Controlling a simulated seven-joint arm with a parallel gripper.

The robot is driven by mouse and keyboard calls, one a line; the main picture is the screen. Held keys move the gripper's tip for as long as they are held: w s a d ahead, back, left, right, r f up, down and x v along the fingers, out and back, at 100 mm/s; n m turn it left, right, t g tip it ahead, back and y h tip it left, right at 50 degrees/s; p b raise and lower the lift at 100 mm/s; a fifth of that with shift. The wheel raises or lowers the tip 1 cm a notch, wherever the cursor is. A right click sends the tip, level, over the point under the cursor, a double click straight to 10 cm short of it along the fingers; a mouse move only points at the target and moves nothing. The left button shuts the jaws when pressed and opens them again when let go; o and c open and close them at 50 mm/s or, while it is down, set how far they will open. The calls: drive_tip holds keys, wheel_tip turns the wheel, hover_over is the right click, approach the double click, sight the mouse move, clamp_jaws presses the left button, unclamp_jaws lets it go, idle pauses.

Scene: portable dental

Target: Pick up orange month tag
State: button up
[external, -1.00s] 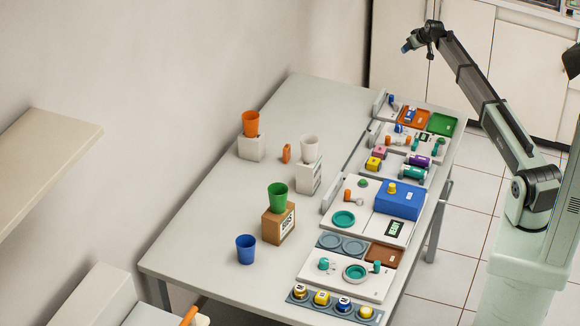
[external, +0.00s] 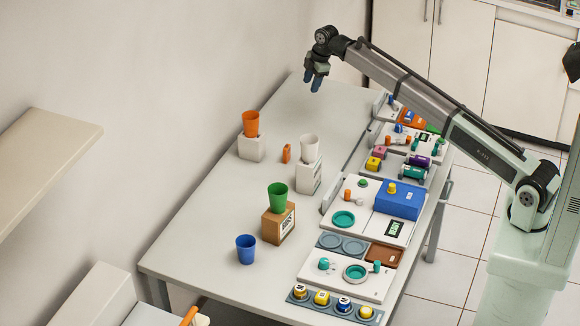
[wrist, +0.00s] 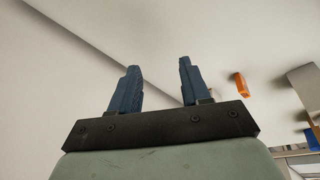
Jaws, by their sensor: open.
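The orange month tag (external: 287,153) is a small orange block standing on the table, between the white block under the orange cup and the white block under the white cup. In the wrist view the orange tag (wrist: 240,85) shows to the right of my fingers. My gripper (external: 315,86) is in the air over the far part of the table, beyond the tag and well above it. Its two blue fingers (wrist: 154,85) are apart with nothing between them.
An orange cup (external: 251,123) on a white block and a white cup (external: 310,148) on a white block flank the tag. A green cup (external: 278,197) on a brown block and a blue cup (external: 246,249) stand nearer. Trays of parts line the right side. The far table is clear.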

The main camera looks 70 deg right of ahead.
sight(287, 146)
drive_tip(key=a+r+n+g, duration=0.1)
drive_tip(key=a+n+g, duration=0.45)
drive_tip(key=a, duration=1.75)
drive_tip(key=f, duration=0.4)
drive_tip(key=f+n+t, duration=0.1)
drive_tip(key=f, duration=0.4)
drive_tip(key=f+n+t, duration=0.1)
drive_tip(key=f, duration=0.3)
drive_tip(key=shift+s+a+f+n+t, duration=0.25)
drive_tip(key=shift+a+f, duration=0.05)
drive_tip(key=shift+f, duration=0.05)
clamp_jaws()
